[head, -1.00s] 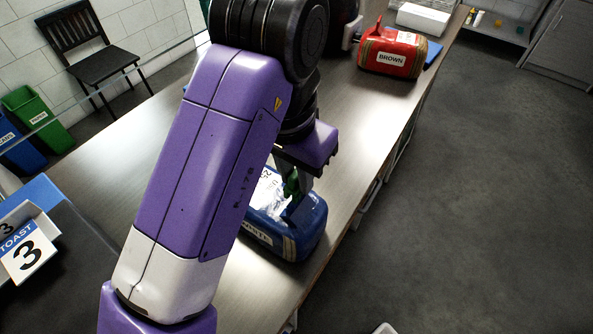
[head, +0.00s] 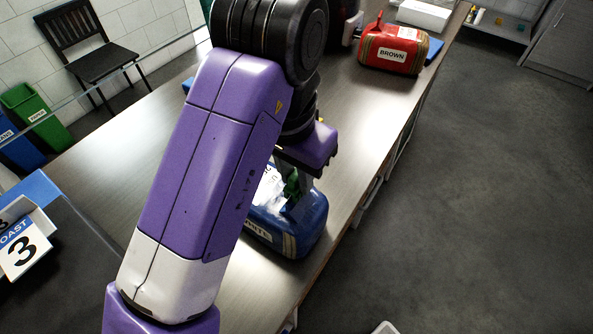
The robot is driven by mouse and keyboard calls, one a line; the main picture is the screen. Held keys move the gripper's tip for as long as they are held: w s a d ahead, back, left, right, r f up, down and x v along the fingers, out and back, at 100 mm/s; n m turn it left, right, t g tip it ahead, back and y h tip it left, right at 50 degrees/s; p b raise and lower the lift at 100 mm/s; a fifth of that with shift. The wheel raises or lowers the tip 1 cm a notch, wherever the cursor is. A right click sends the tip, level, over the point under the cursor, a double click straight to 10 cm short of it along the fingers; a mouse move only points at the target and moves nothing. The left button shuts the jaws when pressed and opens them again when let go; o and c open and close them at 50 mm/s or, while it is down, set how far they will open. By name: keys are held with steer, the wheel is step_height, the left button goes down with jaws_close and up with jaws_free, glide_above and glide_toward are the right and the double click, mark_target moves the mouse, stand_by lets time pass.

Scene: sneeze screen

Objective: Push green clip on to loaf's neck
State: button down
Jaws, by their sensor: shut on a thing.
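A blue bagged loaf (head: 303,232) with a white label lies on the counter, partly behind my purple arm. Its clear, crumpled bag neck (head: 268,190) shows at its upper left side. My gripper (head: 294,194) points down at the neck, just above the loaf. It is shut on a small green clip (head: 291,184). The clip is at or very near the neck; I cannot tell whether it is around it. The fingertips are partly hidden by the clip and the loaf.
A red loaf marked BROWN (head: 393,50) lies at the far end of the counter (head: 352,120). A white box (head: 424,15) stands behind it. A toast sign (head: 24,250) is at the lower left. The counter between the loaves is clear.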

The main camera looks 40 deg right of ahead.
mark_target(293, 177)
steer(key=shift+f+b, duration=0.45)
steer(key=shift+f, duration=0.2)
steer(key=shift+r, duration=0.1)
steer(key=c, duration=1.2)
jaws_free()
steer(key=shift+o, duration=0.2)
steer(key=shift+s+a+r+p, duration=0.1)
steer(key=shift+a+r+p, duration=0.05)
steer(key=shift+r+p, duration=1)
steer(key=shift+s+a+r+p, duration=0.1)
steer(key=shift+a+r+p, duration=0.1)
steer(key=shift+r+p, duration=0.95)
steer(key=shift+a+r+p, duration=0.15)
steer(key=shift+r+p, duration=0.85)
steer(key=shift+r, duration=0.2)
